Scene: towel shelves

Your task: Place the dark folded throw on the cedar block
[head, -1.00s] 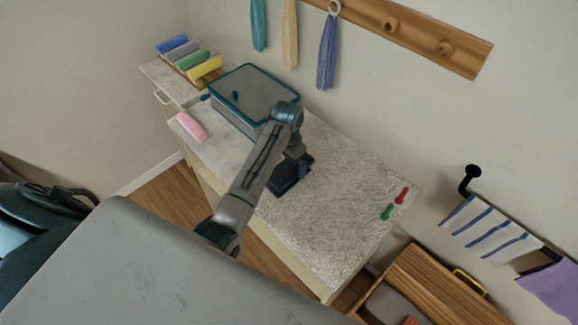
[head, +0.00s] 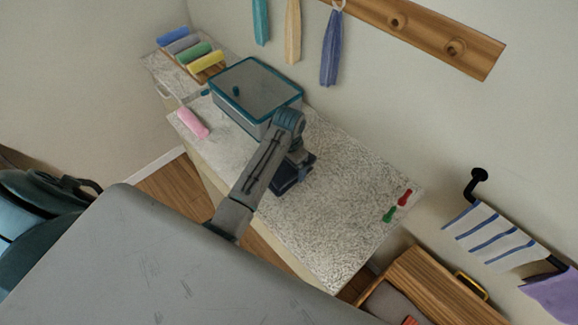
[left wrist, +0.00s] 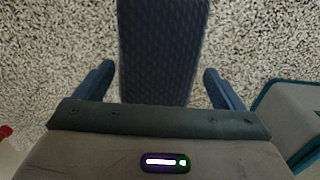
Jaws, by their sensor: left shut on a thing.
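The dark folded throw (left wrist: 162,45) is dark blue with a fine woven pattern. In the left wrist view it lies between the two fingers of my left gripper (left wrist: 161,82), which is shut on it. In the head view my left gripper (head: 290,175) points down over the middle of the speckled counter, and the arm partly hides the throw. I cannot tell whether the throw touches the counter. I cannot make out a cedar block for certain in either view. My right gripper is not in view.
A grey bin with a teal rim (head: 257,88) stands just behind the arm. A pink roll (head: 192,122) lies at the left. Red and green pegs (head: 397,205) are near the right end. A wooden box (head: 450,288) is lower right.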

